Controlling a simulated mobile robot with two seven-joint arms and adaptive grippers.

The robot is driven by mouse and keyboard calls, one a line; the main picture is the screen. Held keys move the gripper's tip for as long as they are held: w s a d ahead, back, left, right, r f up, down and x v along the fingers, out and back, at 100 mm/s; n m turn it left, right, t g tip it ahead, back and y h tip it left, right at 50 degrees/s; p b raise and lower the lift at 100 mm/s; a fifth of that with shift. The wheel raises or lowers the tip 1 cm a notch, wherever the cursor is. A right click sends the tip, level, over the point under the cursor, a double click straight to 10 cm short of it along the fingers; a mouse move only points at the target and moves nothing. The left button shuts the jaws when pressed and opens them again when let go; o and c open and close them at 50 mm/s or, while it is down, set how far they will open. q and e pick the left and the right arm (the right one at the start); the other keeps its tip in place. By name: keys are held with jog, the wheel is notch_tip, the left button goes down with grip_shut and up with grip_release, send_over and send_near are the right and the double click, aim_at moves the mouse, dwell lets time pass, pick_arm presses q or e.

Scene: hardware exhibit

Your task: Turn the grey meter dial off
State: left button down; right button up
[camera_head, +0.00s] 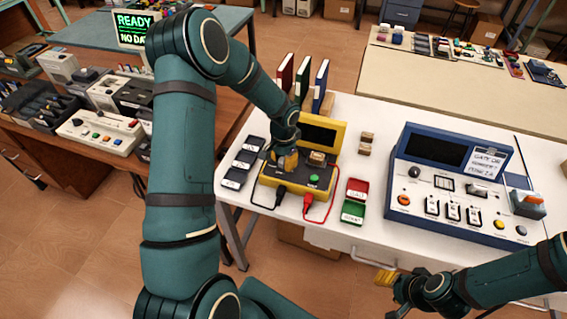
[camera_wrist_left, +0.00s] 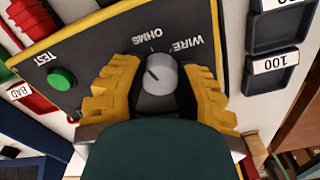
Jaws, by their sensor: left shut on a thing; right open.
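The meter (camera_head: 325,133) is a yellow case with a dark sloped panel and a dark screen, on the white table. The grey dial (camera_wrist_left: 160,72) sits on its panel in the left wrist view, beside the upside-down labels OHMS and WIRE. A dark pointer mark shows on the dial, toward the OHMS side. My left gripper (camera_head: 286,158) is shut on the dial, one yellow finger on each side; it also shows in the left wrist view (camera_wrist_left: 160,80). The gripper hides the dial in the head view. My right gripper (camera_head: 388,287) is open and empty at the table's front edge.
A green TEST button (camera_head: 313,179) and black and red leads are on the meter. Red and green trays (camera_head: 353,211) lie right of it, dark labelled trays (camera_head: 233,178) left. A blue console (camera_head: 450,180) stands at right. Upright books (camera_head: 302,80) stand behind.

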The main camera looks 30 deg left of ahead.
pick_arm(q)
jog(key=n+b, duration=0.1)
jog(key=n, duration=0.2)
jog(key=shift+f+b, duration=0.1)
jog(key=shift+b, duration=0.2)
jog(key=shift+n+b, duration=0.4)
jog(key=shift+n, duration=0.9)
jog(key=c, duration=0.6)
grip_release()
jog(key=shift+o, duration=0.2)
jog(key=shift+r, duration=0.2)
notch_tip(320, 180, up, 12)
